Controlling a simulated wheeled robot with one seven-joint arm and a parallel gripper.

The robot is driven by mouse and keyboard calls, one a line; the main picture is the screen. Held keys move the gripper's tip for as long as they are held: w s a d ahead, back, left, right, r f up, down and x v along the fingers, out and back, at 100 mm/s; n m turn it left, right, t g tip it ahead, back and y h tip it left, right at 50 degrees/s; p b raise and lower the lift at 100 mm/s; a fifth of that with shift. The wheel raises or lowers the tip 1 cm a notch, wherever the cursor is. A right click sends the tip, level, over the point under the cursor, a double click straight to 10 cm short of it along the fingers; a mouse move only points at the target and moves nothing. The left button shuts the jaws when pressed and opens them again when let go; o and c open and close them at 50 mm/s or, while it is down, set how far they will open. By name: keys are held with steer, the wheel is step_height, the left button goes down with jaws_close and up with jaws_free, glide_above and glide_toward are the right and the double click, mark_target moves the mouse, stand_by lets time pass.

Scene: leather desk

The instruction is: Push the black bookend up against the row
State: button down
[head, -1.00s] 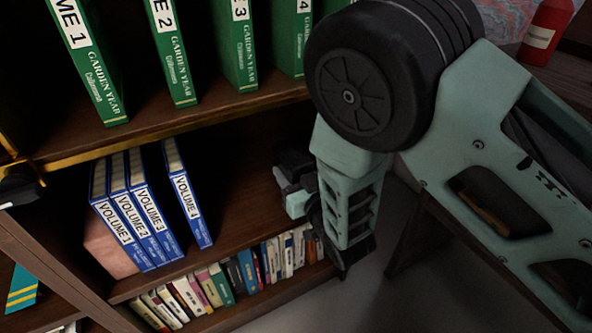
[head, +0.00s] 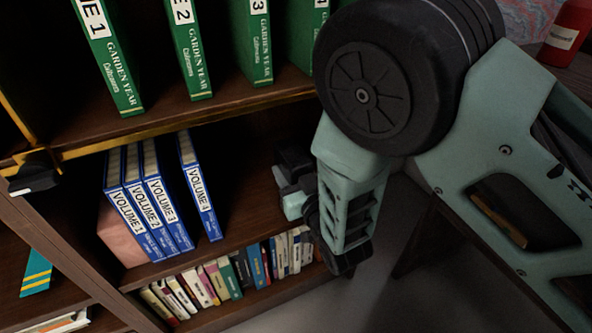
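The row of blue books (head: 146,215), Volumes 1 to 3, stands close together on the middle shelf. Volume 4 (head: 200,190) stands just right of them with a narrow gap at Volume 3. I cannot make out the black bookend for certain; dark shapes right of Volume 4 merge with the end of my arm and the shelf's shadow. My gripper (head: 293,182) is at the right part of that shelf opening, apart from Volume 4. Its fingers are dark, small and partly behind my forearm, so I cannot tell whether they are open or shut.
A pinkish block (head: 118,243) sits at the row's left end. Green Garden Year volumes (head: 190,55) stand on the shelf above (head: 170,118); several small books (head: 215,281) stand below. Bare shelf lies between Volume 4 and my gripper. A red container (head: 566,30) stands upper right.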

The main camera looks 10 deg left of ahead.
steer(key=shift+s+a, duration=0.4)
steer(key=shift+a, duration=0.2)
steer(key=shift+s+a, duration=0.4)
steer(key=shift+a, duration=0.2)
steer(key=shift+s+a, duration=0.2)
steer(key=shift+a, duration=0.1)
steer(key=shift+s+a, duration=0.2)
steer(key=shift+a, duration=0.1)
steer(key=shift+s+a, duration=0.2)
steer(key=shift+a, duration=0.05)
steer(key=shift+s+a, duration=0.4)
steer(key=shift+a, duration=0.2)
steer(key=shift+s+a, duration=0.2)
steer(key=shift+a, duration=0.1)
steer(key=shift+s+a, duration=0.6)
steer(key=shift+a, duration=0.3)
steer(key=shift+s+a+b, duration=0.3)
steer(key=shift+s+a, duration=0.1)
steer(key=shift+a, duration=0.2)
